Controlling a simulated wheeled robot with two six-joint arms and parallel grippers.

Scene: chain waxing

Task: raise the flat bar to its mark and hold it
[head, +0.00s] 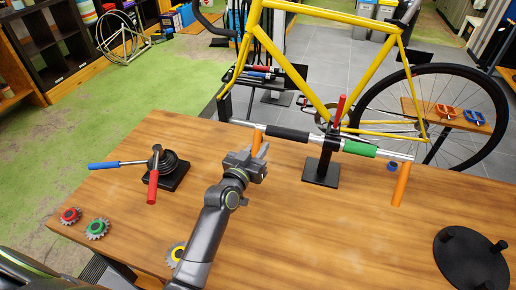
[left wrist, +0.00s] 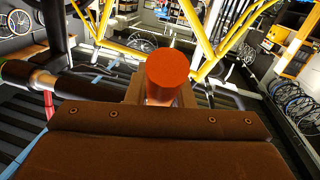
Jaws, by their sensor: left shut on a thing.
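A silver bar (head: 394,155) with a black sleeve and a green sleeve lies across a black stand (head: 321,172) at the back of the bench, tilted slightly down to the right in the picture. An orange handle (head: 257,138) joins it near its left end, and another orange handle (head: 401,184) hangs near its right end. My left gripper (head: 254,156) is shut on the left orange handle, whose round end (left wrist: 168,68) shows in the left wrist view. The bar (left wrist: 43,80) also shows there at left. My right gripper is out of view.
A black turning base (head: 172,171) with blue and red handles stands at left. Red and green gears (head: 96,228) lie at the front left, and a yellow-centred one (head: 176,253) near my arm. A black disc (head: 470,262) is at the front right. A yellow bicycle (head: 375,72) stands behind the bench.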

